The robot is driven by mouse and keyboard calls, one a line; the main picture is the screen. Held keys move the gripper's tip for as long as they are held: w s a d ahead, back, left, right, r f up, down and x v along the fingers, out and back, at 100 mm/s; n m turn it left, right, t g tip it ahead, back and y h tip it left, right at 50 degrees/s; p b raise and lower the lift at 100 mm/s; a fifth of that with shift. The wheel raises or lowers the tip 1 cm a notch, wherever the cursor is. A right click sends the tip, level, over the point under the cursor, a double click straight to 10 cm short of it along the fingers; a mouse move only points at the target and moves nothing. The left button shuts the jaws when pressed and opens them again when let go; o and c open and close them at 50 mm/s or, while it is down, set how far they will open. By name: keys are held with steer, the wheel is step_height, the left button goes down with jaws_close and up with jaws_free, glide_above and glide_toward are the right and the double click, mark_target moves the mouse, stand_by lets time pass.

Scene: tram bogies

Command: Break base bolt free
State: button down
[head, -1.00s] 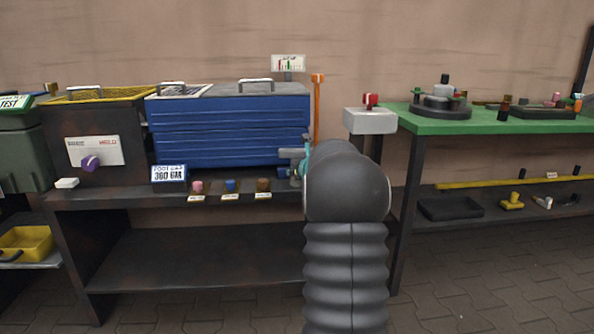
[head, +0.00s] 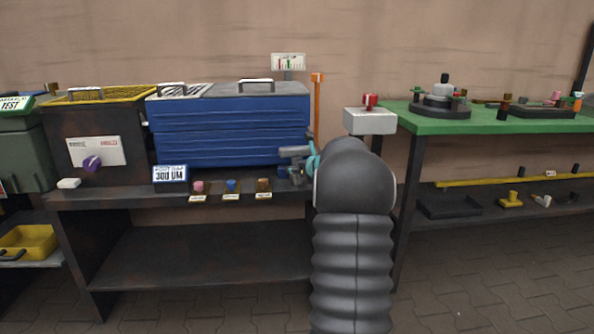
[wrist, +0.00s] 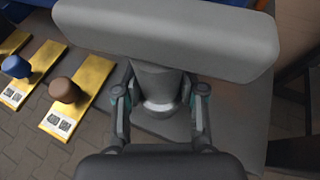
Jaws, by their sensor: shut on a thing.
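A grey T-shaped handle (wrist: 165,35) fills the top of the wrist view, its wide bar across a round stem. The stem goes down to a pale shiny collar (wrist: 158,108) over a dark grey surface. My gripper (wrist: 159,97) has one finger on each side of the stem and is shut on it. In the head view the handle's bar (head: 294,151) shows at the bench's right end, beside the teal part of my gripper (head: 312,159). My arm hides much of that spot. I cannot pick out a base bolt by sight; what lies under the collar is hidden.
A brown knob (wrist: 64,90) and a blue knob (wrist: 16,66) stand on yellow plates left of my gripper. A blue ribbed cabinet (head: 230,130) stands behind on the bench. A grey box with a red knob (head: 370,120) and a green-topped table (head: 500,122) are to the right.

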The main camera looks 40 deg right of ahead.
mark_target(299, 153)
steer(key=shift+r+p, duration=2.1)
steer(key=shift+r, duration=0.65)
